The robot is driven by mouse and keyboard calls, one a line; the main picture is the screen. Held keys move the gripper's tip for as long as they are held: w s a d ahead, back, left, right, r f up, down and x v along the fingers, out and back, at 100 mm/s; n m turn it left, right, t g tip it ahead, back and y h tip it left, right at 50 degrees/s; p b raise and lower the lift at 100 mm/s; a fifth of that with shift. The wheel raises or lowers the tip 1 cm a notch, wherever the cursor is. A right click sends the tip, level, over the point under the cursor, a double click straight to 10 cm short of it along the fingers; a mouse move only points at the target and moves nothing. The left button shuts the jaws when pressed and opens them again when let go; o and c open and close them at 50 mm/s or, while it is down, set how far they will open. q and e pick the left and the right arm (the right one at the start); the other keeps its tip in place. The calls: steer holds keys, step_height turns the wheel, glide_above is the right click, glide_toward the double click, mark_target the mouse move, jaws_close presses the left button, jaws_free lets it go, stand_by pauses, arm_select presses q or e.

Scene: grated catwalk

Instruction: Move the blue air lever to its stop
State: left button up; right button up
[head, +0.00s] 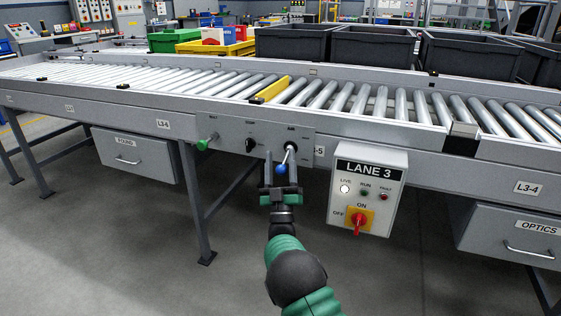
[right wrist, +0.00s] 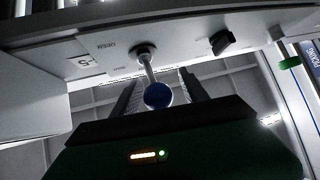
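The blue air lever's ball knob (head: 282,168) hangs on a thin metal rod below its pivot on the grey panel of the conveyor's side rail. The rod slants slightly left as it comes down. My right gripper (head: 281,164) is open, with one finger on each side of the knob. In the right wrist view the blue knob (right wrist: 158,95) sits between the two fingers of the right gripper (right wrist: 158,90), with a small gap showing on each side. No contact shows. My left gripper is not in view.
A black knob (head: 250,144) and a green-tipped lever (head: 203,144) are on the same panel to the left. The LANE 3 control box (head: 393,190) with a red switch hangs close on the right. The roller conveyor (head: 190,84) runs above; open floor lies below.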

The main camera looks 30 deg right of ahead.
steer(key=shift+s, duration=0.1)
steer(key=p+v, duration=0.4)
steer(key=v, duration=1.2)
steer(key=shift+s+f+p, duration=0.2)
steer(key=shift+f+p, duration=0.15)
steer(key=shift+p, duration=0.05)
